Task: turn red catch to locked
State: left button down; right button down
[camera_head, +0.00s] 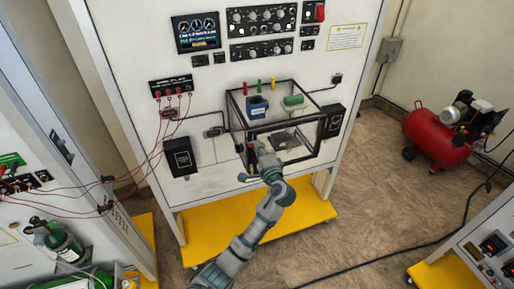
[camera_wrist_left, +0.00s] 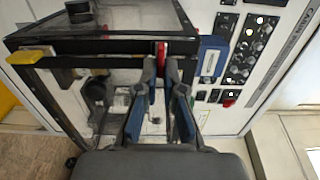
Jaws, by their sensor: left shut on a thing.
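The red catch (camera_wrist_left: 161,52) shows in the left wrist view as a small red piece on the black frame edge of a clear-walled box (camera_head: 317,146). My left gripper (camera_wrist_left: 161,68) is shut on it, with one fingertip on each side. In the head view my left gripper (camera_head: 258,148) is at the box's front left corner and mostly hides the catch. Whether the catch stands at locked cannot be read. My right gripper is not in view.
The blue block is close beside my fingers in the wrist view (camera_wrist_left: 212,56). A yellow piece (camera_wrist_left: 32,56) sits farther along the frame. A red compressor (camera_head: 437,135) stands at right.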

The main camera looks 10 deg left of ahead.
pick_arm(q)
jog(key=c, duration=1.3)
grip_release()
jog(key=shift+d+f, duration=0.2)
jog(key=shift+f, duration=0.2)
jog(key=v, duration=1.2)
jog(key=shift+d, duration=0.25)
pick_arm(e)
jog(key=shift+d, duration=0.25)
pick_arm(q)
jog(key=shift+a+r, duration=0.1)
